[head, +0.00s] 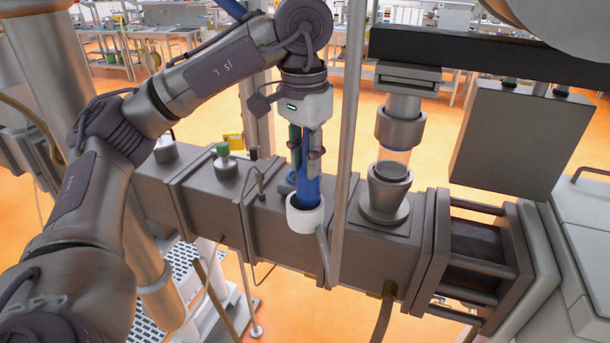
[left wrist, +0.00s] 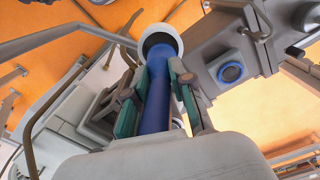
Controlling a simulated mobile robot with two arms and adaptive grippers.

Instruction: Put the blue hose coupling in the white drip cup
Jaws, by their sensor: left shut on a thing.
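The blue hose coupling (head: 307,186) is a long blue cylinder, held roughly upright. My left gripper (head: 305,160) is shut on its upper part from above. The white drip cup (head: 306,216) is a small round cup on an arm at the front of the grey barrel. The coupling's lower end is at the cup's mouth; I cannot tell how far inside it is. In the left wrist view the coupling (left wrist: 157,98) runs between the fingers toward the white cup (left wrist: 162,32) and overlaps its dark opening. My right gripper is not in view.
The grey barrel (head: 270,226) runs below, with a blue-ringed port (left wrist: 230,72) beside the cup. A thin upright pole (head: 347,140) stands just right of the gripper. A sight-glass feed throat (head: 387,190) is farther right.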

